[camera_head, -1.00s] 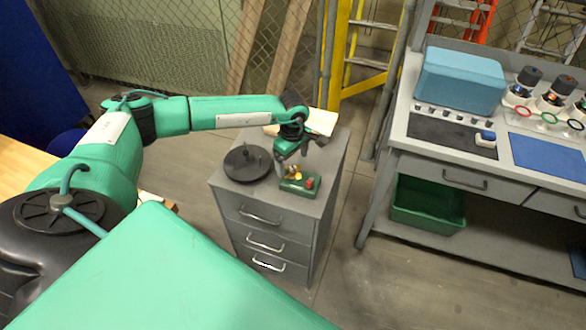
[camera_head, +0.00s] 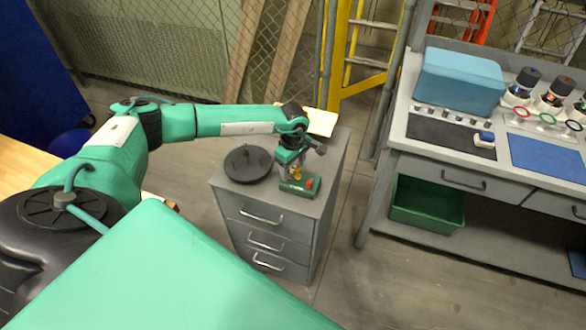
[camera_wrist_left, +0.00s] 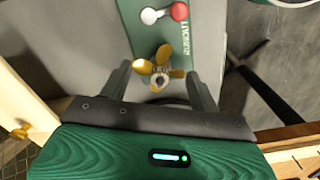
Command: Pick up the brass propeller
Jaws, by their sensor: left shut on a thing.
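The brass propeller (camera_wrist_left: 159,71) sits between the two fingers of my left gripper (camera_wrist_left: 160,80) in the left wrist view, in front of a green box (camera_wrist_left: 180,45) with a red knob and a white knob. In the head view the left gripper (camera_head: 295,173) is low over the green box (camera_head: 299,191) on top of the grey drawer cabinet. It is shut on the propeller, which shows there only as a small yellow patch (camera_head: 297,176). I cannot tell whether the propeller still touches the box. My right gripper is not in view.
A black round stand (camera_head: 247,166) with a short post is left of the green box on the grey drawer cabinet (camera_head: 268,225). A pale board (camera_head: 321,122) lies at the cabinet's back. A workbench (camera_head: 400,135) with a blue case (camera_head: 461,80) stands to the right, with floor between.

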